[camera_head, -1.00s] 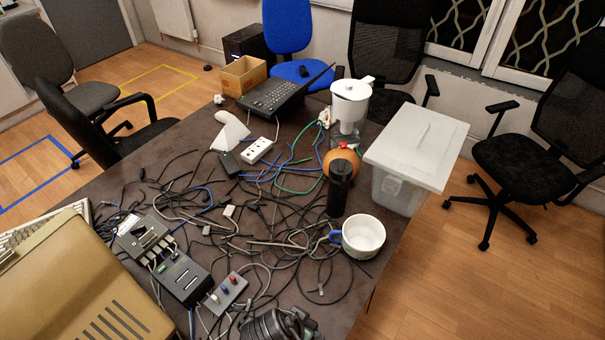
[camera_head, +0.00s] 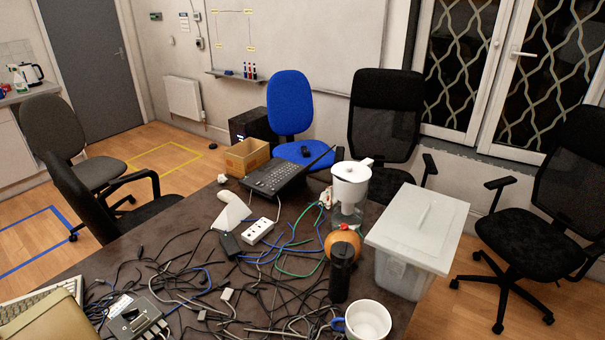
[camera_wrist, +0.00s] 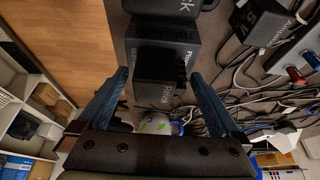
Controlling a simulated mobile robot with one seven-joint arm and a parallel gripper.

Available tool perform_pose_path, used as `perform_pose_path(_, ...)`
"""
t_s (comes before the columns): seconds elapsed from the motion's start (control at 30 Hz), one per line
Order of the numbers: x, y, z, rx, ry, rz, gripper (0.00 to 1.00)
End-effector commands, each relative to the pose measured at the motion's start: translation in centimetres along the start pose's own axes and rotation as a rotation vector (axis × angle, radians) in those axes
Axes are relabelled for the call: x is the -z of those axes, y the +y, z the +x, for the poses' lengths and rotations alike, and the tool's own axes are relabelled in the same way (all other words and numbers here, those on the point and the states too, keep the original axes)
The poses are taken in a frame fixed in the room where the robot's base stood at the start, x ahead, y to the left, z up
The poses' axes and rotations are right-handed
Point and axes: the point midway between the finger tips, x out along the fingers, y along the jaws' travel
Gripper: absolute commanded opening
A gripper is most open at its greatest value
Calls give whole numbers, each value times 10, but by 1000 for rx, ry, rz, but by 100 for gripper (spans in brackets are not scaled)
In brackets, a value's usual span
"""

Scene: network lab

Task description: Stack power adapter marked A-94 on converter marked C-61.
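My gripper (camera_wrist: 159,72) shows in the wrist view with its two dark blue fingers apart. A black box with pale lettering (camera_wrist: 158,70) lies between the fingertips, with narrow gaps on both sides. A larger dark lettered box (camera_wrist: 166,30) is directly behind it, and another dark item is at the top edge. A black block with white print (camera_wrist: 256,22) is at the upper right. The marks A-94 and C-61 are not legible on anything. In the head view, a black adapter (camera_head: 229,245) lies beside a white power strip. My gripper is out of the head view.
Tangled cables cover the table's middle. A white mug (camera_head: 368,321), black cylinder (camera_head: 341,275), lidded plastic bin (camera_head: 405,268) and water jug (camera_head: 350,188) stand along the right. A grey device (camera_head: 136,318) is at lower left. A telephone (camera_head: 284,178) is at the back.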

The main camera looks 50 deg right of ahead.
Motion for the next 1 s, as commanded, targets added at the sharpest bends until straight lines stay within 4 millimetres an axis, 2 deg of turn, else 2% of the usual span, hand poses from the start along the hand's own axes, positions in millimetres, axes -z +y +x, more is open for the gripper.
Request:
perform_pose_path(0.2, 0, 0, -1, 0, 0, 0, 100)
perform_pose_path(0.37, 2, -1, -11, 2, 1, -1, 100)
perform_pose_path(0.47, 2, -1, -25, 3, 1, -1, 100)
perform_pose_path(0.8, 1, -1, -91, 4, 2, -2, 100)
perform_pose_path(1.0, 2, -1, -116, 2, 2, -1, 100)
